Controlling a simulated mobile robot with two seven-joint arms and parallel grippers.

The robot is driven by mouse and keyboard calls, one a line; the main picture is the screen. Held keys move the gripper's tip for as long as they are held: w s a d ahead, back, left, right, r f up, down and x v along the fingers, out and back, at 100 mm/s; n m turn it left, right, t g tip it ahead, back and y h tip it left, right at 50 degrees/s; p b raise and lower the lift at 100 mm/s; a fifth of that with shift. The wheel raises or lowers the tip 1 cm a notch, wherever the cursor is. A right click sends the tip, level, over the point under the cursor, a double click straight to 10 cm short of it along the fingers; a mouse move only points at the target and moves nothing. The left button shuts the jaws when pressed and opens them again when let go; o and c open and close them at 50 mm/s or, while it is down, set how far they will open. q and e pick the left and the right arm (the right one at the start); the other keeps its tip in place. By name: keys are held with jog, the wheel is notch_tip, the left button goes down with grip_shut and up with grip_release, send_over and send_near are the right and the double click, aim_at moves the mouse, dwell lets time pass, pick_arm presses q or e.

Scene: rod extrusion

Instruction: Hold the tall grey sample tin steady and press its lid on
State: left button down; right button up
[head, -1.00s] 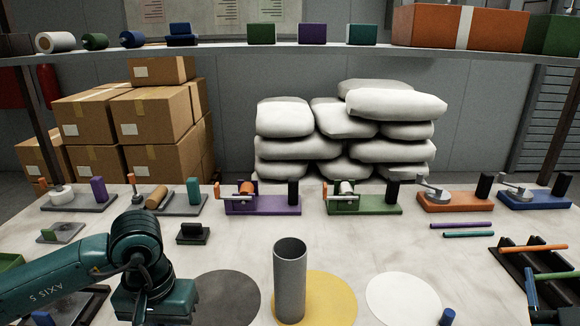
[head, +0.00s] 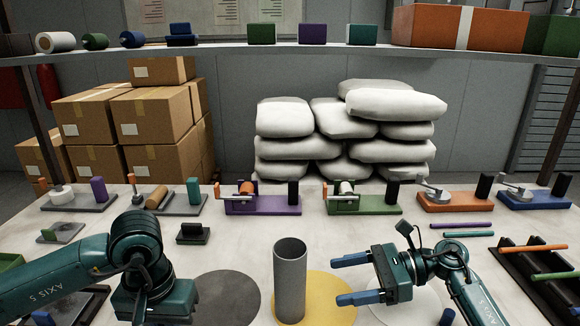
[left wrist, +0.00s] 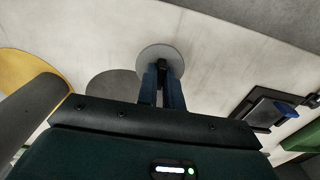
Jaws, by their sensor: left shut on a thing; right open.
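The lid (left wrist: 152,53) is a grey disc with a black knob. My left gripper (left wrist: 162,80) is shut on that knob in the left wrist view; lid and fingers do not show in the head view. My right gripper (head: 339,281) is open and empty, right of the tin, its blue fingers pointing toward it without touching.
A yellow mat (head: 344,309), a dark grey mat (head: 228,297) and a white mat (head: 425,315) lie on the table. A dark rack with rods (head: 545,280) stands at right. Several bench devices line the back.

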aim_at(296, 301)
jog(key=shift+s+a+f+h, duration=0.1)
jog(key=shift+f+h, duration=0.1)
jog(key=shift+f, duration=0.4)
jog(key=shift+s+a+f+h, duration=0.1)
jog(key=shift+f+h, duration=0.1)
jog(key=shift+f, duration=0.35)
jog(key=shift+a+f, duration=0.2)
jog(key=shift+x, duration=4.75)
jog(key=c, duration=0.7)
pick_arm(q)
jog(key=shift+d, duration=0.1)
